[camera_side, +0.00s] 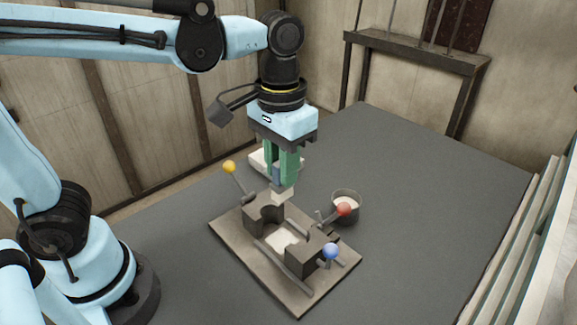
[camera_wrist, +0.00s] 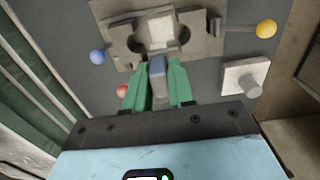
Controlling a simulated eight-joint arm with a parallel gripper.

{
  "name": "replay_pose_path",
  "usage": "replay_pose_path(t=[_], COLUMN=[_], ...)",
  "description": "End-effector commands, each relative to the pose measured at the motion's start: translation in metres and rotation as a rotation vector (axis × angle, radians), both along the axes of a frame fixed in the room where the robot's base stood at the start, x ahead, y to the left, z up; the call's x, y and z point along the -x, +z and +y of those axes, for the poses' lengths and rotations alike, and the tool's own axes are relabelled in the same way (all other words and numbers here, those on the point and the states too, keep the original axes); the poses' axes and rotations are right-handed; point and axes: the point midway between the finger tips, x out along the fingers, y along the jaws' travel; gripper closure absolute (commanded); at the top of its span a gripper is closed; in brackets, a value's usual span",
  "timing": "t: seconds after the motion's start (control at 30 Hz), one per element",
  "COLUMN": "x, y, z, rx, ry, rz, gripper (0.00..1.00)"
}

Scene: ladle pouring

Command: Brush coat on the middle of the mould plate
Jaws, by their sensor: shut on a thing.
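My gripper (camera_side: 281,178), with green fingers, is shut on a brush. The brush has a blue-grey handle and pale bristles (camera_side: 284,194) pointing down. They hang over the far-left part of the mould; whether they touch it I cannot tell. The mould plate (camera_side: 232,237) is a brown slab carrying two dark mould halves, with a whitish patch (camera_side: 284,239) between them. In the wrist view, the brush handle (camera_wrist: 157,66) shows between the fingertips (camera_wrist: 158,72), in front of the pale middle area (camera_wrist: 160,27). The bristles are mostly hidden there.
Levers with yellow (camera_side: 229,167), red (camera_side: 344,209) and blue (camera_side: 331,252) balls stick out around the mould. A round pot (camera_side: 346,205) with whitish contents stands behind it. A white block with a knob (camera_wrist: 245,78) lies near my gripper. The grey table is clear at right.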

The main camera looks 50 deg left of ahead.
Motion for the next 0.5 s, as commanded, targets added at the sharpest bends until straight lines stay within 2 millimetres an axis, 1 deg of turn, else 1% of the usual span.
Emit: replay_pose_path(t=[0.4,0.5], x=[-0.0002,-0.0002], y=[-0.0005,-0.0057], z=[-0.0001,0.0], rx=[0.0,0.003], ry=[0.0,0.0], rz=[0.0,0.0], gripper=[1.0,1.0])
